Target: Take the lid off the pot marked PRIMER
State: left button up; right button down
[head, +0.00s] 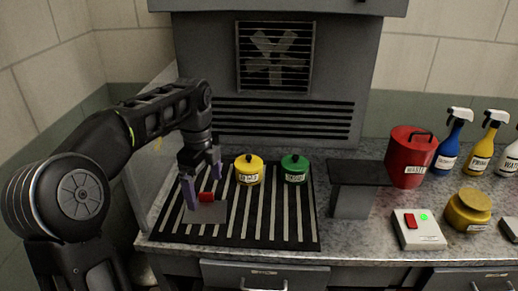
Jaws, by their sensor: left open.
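A yellow pot (249,172) and a green pot (294,170) stand side by side on the slatted black mat. Each has a lid of its own colour with a dark knob, and both lids are on. Their small white labels are too blurred to read, so I cannot tell which is marked PRIMER. My right gripper is not in view.
The slatted mat (238,236) lies before a grey vented hood (270,125). To the right are a dark raised stand (358,174), a red waste bin (409,158), a switch box (418,230), a yellow lidded container (468,211) and several spray bottles (449,143).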

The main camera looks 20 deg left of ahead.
aim_at(245, 164)
jog(key=i, duration=0.85)
